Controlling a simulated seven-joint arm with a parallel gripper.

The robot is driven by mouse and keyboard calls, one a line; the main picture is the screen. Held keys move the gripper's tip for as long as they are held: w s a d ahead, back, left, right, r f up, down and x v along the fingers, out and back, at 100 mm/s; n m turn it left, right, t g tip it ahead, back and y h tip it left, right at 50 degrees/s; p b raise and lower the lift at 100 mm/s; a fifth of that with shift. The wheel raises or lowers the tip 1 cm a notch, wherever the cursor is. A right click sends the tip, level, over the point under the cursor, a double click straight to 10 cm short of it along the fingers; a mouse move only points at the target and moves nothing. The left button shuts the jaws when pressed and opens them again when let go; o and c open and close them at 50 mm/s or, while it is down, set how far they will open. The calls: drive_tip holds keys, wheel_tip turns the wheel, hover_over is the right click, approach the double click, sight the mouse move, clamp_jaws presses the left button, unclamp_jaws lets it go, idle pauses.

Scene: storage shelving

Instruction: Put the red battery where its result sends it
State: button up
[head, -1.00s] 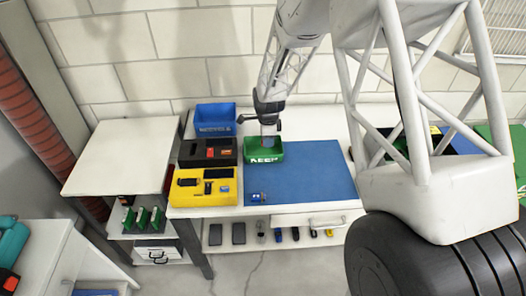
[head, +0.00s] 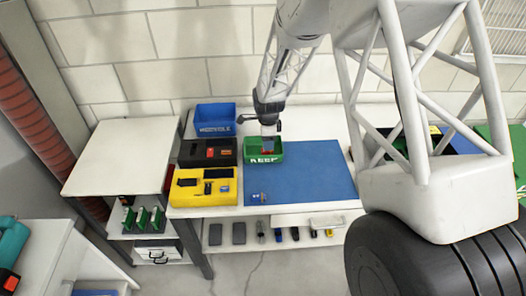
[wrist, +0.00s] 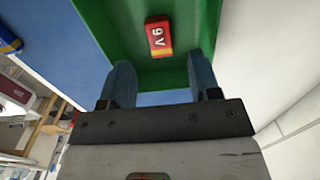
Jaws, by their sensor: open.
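The red battery (wrist: 158,37), marked 9V, lies on the floor of the green KEEP bin (head: 275,159). The bin's green inside also fills the upper middle of the wrist view (wrist: 184,75). In the head view a small patch of red (head: 268,152) shows in the bin just under my gripper (head: 268,142). In the wrist view my two blue fingers (wrist: 160,82) are spread apart with nothing between them. The battery lies beyond the fingertips, apart from both fingers.
Left of the green bin are a black tray (head: 226,158) with a red item, a yellow tray (head: 226,199) with dark items and a blue bin (head: 215,128). A blue mat (head: 305,175) lies right of and in front of the bin, mostly clear, with a small item at its left edge.

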wheel_tip(320, 180, up, 8)
drive_tip(key=shift+f, duration=0.15)
idle(0.4)
idle(0.7)
drive_tip(key=s+d+r+n+t, duration=0.1)
drive_tip(key=s+d+r+n, duration=0.3)
drive_tip(key=s+r, duration=0.5)
drive_tip(key=s+d+r+n, duration=0.3)
drive_tip(key=s+r+n, duration=0.2)
drive_tip(key=s+r, duration=0.45)
drive_tip(key=s+d+r+n, duration=0.1)
drive_tip(key=s+n, duration=0.2)
drive_tip(key=s, duration=0.4)
drive_tip(key=s+d+r+n+t, duration=0.1)
drive_tip(key=s+d+r+n, duration=0.1)
drive_tip(key=s, duration=0.6)
drive_tip(key=s+d+r+n, duration=0.1)
drive_tip(key=s+r+n, duration=0.1)
drive_tip(key=s, duration=0.5)
drive_tip(key=shift+s+d+r+n+t, duration=0.25)
drive_tip(key=shift+d+n+t, duration=0.05)
drive_tip(key=shift+n, duration=0.6)
